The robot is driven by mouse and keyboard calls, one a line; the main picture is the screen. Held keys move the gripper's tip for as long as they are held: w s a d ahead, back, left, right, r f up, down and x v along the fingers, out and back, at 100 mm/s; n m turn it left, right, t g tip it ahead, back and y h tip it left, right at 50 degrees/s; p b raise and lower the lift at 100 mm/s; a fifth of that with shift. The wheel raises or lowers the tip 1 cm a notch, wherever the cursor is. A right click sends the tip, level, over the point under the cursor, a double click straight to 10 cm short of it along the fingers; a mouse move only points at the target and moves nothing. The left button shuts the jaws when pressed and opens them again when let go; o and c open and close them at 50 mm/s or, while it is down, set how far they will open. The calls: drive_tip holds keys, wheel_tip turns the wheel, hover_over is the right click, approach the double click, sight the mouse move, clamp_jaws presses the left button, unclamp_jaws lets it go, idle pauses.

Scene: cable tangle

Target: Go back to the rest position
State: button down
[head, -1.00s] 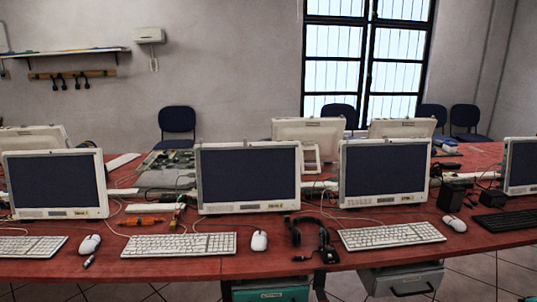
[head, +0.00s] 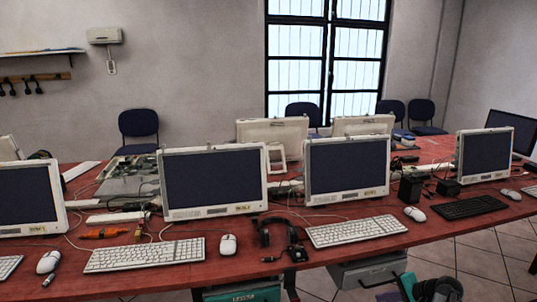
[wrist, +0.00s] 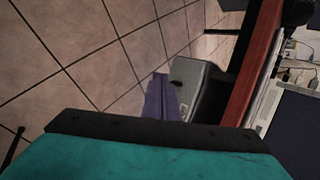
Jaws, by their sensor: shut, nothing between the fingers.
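My gripper (head: 388,296) shows low at the bottom right of the head view, in front of the table's front edge and near the grey drawer unit (head: 368,272). In the wrist view my gripper (wrist: 164,82) has its bluish fingers together and empty. Its teal and black body fills the bottom of that view. The grey unit (wrist: 197,88) shows beyond and beside the fingers there; I cannot tell the exact gap.
The red table (head: 350,245) carries several white monitors (head: 212,180), keyboards (head: 145,254), mice and loose cables. The table edge (wrist: 254,62) runs along the right of the wrist view. Tiled floor (wrist: 95,60) lies open in front. A teal unit (head: 243,292) stands under the table.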

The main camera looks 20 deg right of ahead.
drive_tip(key=w+a+f+n+g+y, duration=0.15)
drive_tip(key=a+f, duration=0.25)
drive_tip(key=a, duration=0.5)
drive_tip(key=a+f+n+g+p, duration=0.1)
drive_tip(key=a+f+g, duration=0.1)
drive_tip(key=a+f, duration=0.5)
drive_tip(key=w+a+f+n+g+y, duration=0.1)
drive_tip(key=a+f+n+g, duration=0.1)
drive_tip(key=a, duration=0.9)
drive_tip(key=s+a+f+n+g+p, duration=0.1)
drive_tip(key=s+a+f+n+g, duration=0.1)
drive_tip(key=s+a+f, duration=0.45)
drive_tip(key=s+a+f+n+g+p, duration=0.15)
drive_tip(key=s+a, duration=0.25)
drive_tip(key=a, duration=0.5)
drive_tip(key=s+a+f+n+g+h, duration=0.2)
drive_tip(key=s+f+n, duration=0.1)
drive_tip(key=s, duration=0.4)
drive_tip(key=s+a+f+n+g+h, duration=0.2)
drive_tip(key=s+f, duration=0.1)
drive_tip(key=s, duration=0.5)
drive_tip(key=d, duration=0.1)
drive_tip(key=s+d+n+h, duration=0.1)
drive_tip(key=d, duration=0.1)
drive_tip(key=s+d+n+h, duration=0.1)
drive_tip(key=shift+d+f+g, duration=0.1)
drive_tip(key=shift+d+g, duration=0.2)
drive_tip(key=shift+d, duration=0.05)
